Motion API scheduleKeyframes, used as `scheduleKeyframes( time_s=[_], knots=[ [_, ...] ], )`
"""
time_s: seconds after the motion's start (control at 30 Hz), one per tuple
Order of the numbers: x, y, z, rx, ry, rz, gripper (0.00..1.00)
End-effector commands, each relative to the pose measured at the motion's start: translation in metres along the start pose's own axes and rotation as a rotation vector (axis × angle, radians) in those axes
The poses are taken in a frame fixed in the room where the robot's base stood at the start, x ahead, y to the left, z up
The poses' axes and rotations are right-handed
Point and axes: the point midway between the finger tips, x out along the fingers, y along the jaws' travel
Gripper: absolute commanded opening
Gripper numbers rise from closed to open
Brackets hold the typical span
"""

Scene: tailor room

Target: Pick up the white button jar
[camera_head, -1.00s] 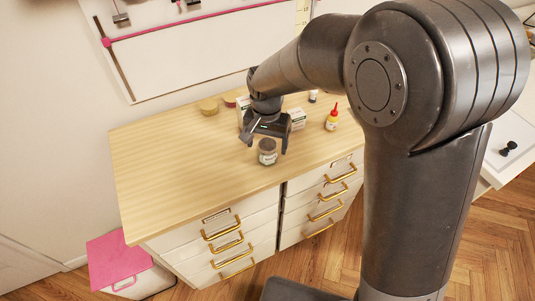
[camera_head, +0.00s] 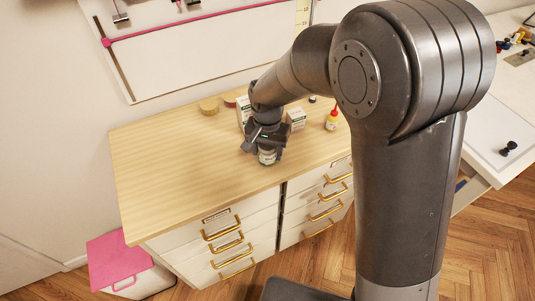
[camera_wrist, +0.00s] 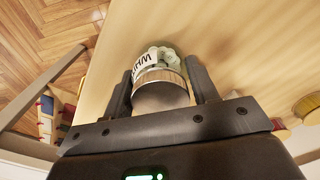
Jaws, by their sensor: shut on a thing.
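The white button jar (camera_head: 267,158) is a small clear jar with a pale lid and a label. It stands near the front edge of the wooden cabinet top (camera_head: 165,165). My gripper (camera_head: 264,152) is lowered over it and hides its upper part in the head view. In the wrist view the jar (camera_wrist: 160,72) sits between the two fingers, with its lid toward the palm and part of its label and pale contents showing. My gripper (camera_wrist: 163,92) is shut on the jar.
White boxes (camera_head: 296,119) stand just behind my gripper. The left of the cabinet top is clear.

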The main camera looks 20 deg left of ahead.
Motion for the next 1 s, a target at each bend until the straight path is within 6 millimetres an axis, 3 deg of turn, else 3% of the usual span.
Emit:
scheduleKeyframes(
  time_s=[0.13, 0.47, 0.73, 1.0],
  knots=[
    [0.000, 0.000, 0.000, 0.000, 0.001, 0.000, 0.28],
    [-0.005, 0.000, 0.000, 0.000, 0.001, -0.001, 0.28],
    [-0.046, 0.001, -0.001, 0.001, 0.005, -0.003, 0.28],
    [-0.080, 0.065, -0.004, 0.006, 0.003, -0.002, 0.28]
  ],
)
